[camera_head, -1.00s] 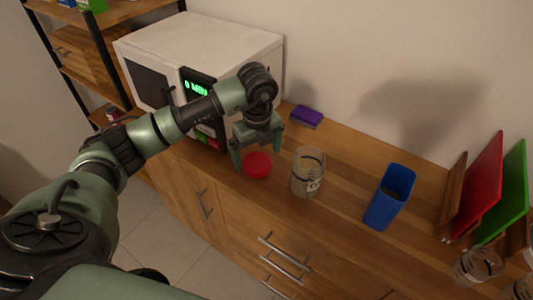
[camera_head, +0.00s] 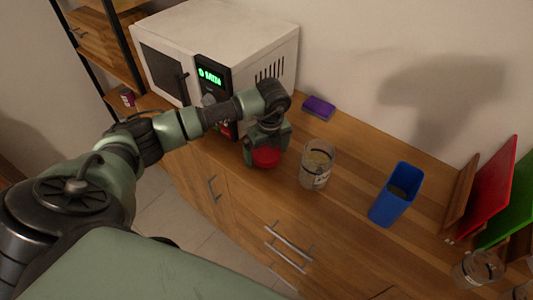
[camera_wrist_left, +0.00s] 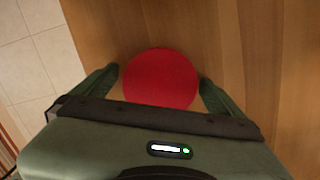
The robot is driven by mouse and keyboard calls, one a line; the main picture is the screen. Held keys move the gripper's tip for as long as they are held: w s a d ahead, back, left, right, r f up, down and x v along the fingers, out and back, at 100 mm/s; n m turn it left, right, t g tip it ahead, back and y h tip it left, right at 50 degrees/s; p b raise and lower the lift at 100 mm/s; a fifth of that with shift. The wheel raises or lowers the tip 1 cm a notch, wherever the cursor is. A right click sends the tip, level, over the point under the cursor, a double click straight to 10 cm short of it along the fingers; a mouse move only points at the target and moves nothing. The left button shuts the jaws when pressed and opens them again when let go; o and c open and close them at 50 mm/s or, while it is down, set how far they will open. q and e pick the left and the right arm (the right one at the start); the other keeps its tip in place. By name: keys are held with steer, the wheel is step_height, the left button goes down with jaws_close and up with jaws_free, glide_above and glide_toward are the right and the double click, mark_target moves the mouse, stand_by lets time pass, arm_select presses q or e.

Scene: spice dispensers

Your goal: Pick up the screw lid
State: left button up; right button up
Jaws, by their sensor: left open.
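The red screw lid (camera_head: 266,158) lies on the wooden counter, left of a glass jar. In the left wrist view the round red lid (camera_wrist_left: 161,79) sits between the two green fingers. My left gripper (camera_head: 264,157) is open and points down over the lid, with a finger on either side of it. In the left wrist view a small gap shows at the right finger; whether the left finger touches the lid is unclear. The open glass jar (camera_head: 316,168) stands upright just right of the gripper. My right gripper is not in view.
A white microwave (camera_head: 225,45) stands behind and left of the gripper. A purple sponge-like block (camera_head: 319,107) lies near the wall. A blue container (camera_head: 393,196), a red board (camera_head: 490,192) and a glass jar (camera_head: 478,268) are to the right. The counter (camera_head: 350,180) is clear between jar and blue container.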

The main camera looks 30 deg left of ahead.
arm_select(q)
steer(key=c, duration=1.5)
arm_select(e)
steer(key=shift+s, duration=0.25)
arm_select(q)
steer(key=shift+r, duration=0.15)
